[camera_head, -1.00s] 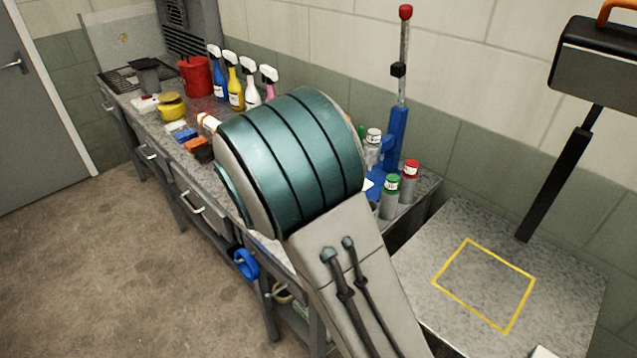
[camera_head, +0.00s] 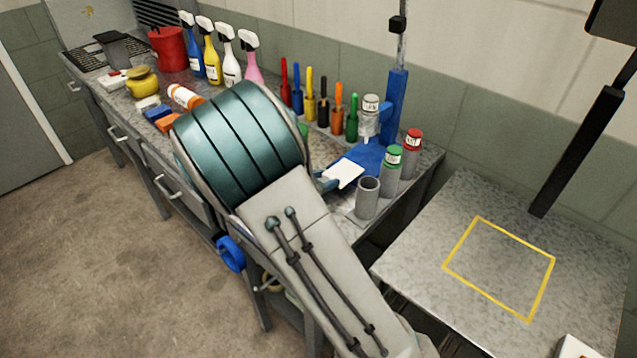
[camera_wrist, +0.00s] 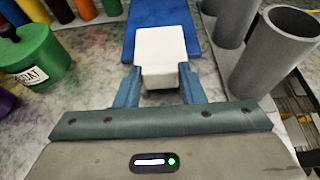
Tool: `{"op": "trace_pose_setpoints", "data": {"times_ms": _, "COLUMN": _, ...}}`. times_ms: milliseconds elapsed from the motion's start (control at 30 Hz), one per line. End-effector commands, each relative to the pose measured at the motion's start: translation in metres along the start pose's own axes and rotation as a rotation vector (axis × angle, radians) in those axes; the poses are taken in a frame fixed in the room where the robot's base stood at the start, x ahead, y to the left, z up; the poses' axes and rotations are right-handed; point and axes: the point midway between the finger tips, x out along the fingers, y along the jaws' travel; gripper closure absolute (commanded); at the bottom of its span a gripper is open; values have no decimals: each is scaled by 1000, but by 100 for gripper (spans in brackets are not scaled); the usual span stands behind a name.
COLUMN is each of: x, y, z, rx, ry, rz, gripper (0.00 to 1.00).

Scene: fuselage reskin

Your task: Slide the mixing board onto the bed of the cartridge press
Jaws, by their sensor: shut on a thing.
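The white mixing board (camera_head: 343,175) is between the fingers of my gripper (camera_wrist: 159,80), which are shut on its near end. It also shows in the wrist view (camera_wrist: 160,45), pointing away from me. The cartridge press has a tall blue column (camera_head: 396,105) and a flat blue bed (camera_head: 360,155). In the wrist view the board's far part overlaps the blue bed (camera_wrist: 148,12), with blue showing beyond it and on both sides. I cannot tell whether the board touches the bed. My arm hides part of the bench.
An open grey tube (camera_head: 367,198) stands just right of the board. Green-capped (camera_head: 392,170) and red-capped (camera_head: 410,155) cartridges stand behind it. A green pot (camera_wrist: 42,58) is left of my gripper. Several coloured tools line the wall. A yellow-outlined square (camera_head: 500,265) on the side table is empty.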

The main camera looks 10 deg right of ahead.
Motion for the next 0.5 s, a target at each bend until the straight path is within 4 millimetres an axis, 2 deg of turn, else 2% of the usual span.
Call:
{"op": "trace_pose_setpoints", "data": {"times_ms": 167, "x": 15, "y": 0, "z": -3, "rx": 0, "ry": -1, "rz": 0, "gripper": 87}}
{"op": "trace_pose_setpoints", "data": {"times_ms": 500, "x": 41, "y": 0, "z": 7, "rx": 0, "ry": -1, "rz": -1, "gripper": 87}}
